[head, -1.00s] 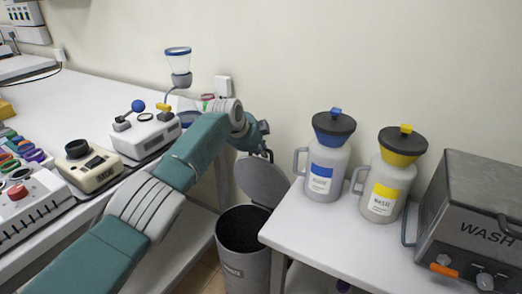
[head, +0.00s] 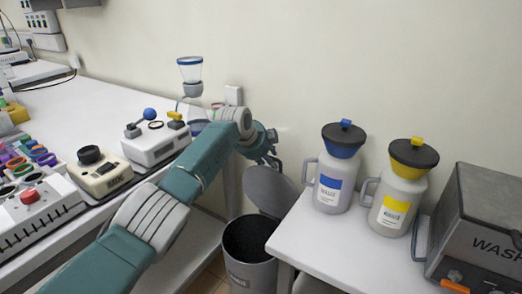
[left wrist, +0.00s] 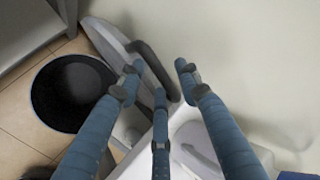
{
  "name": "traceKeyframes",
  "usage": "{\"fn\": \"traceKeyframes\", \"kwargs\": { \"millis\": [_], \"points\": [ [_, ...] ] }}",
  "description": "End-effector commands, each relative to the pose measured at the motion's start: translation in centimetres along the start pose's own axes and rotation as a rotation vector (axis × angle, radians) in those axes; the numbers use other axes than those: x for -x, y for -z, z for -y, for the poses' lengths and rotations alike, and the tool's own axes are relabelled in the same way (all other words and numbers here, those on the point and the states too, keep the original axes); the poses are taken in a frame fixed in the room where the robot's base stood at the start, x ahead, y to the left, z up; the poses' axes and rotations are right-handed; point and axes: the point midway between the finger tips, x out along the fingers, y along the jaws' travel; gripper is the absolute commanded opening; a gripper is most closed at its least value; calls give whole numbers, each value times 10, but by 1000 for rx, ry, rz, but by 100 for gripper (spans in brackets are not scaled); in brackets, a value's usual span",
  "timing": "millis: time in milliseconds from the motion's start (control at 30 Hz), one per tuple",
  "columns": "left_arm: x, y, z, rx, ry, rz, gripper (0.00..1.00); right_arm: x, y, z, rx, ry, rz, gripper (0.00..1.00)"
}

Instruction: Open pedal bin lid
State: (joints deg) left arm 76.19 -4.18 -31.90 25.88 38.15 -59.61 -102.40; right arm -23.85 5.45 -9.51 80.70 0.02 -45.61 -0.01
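The pedal bin (head: 250,272) is a grey cylinder with a dark inside, standing on the floor between the two benches. Its grey lid (head: 268,188) is raised, tilted back toward the wall. In the left wrist view the bin's dark round mouth (left wrist: 72,92) is uncovered at left, and the lid (left wrist: 112,42) shows edge-on close to the fingers. My left gripper (head: 270,158) is just above the lid's upper edge; contact cannot be told. In the left wrist view my left gripper (left wrist: 158,80) has its fingers spread, with nothing held. My right gripper is not in view.
A white table (head: 335,250) right of the bin bears two jugs, blue-topped (head: 335,175) and yellow-topped (head: 400,190), and a metal wash unit (head: 480,240). The left bench (head: 90,105) holds test devices. The wall is close behind the bin.

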Motion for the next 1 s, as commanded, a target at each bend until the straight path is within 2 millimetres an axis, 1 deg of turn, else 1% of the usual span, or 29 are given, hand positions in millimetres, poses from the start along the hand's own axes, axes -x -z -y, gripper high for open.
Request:
{"fn": "traceKeyframes", "kwargs": {
  "millis": [200, 367, 600, 700, 833, 1000],
  "points": [
    [19, 0, 0, -1, 5, 1, 34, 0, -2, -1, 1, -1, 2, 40],
    [42, 0, 0, -2, 6, 2, 34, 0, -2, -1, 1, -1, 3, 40],
    [83, -1, 1, -2, 7, 3, 34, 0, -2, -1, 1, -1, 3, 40],
    [97, -1, 1, -1, 6, 3, 34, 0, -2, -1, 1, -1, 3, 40],
    [110, -1, 1, -1, 6, 4, 34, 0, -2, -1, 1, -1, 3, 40],
    [114, 0, 0, 0, 4, 2, 34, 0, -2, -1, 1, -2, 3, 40]
  ]
}}
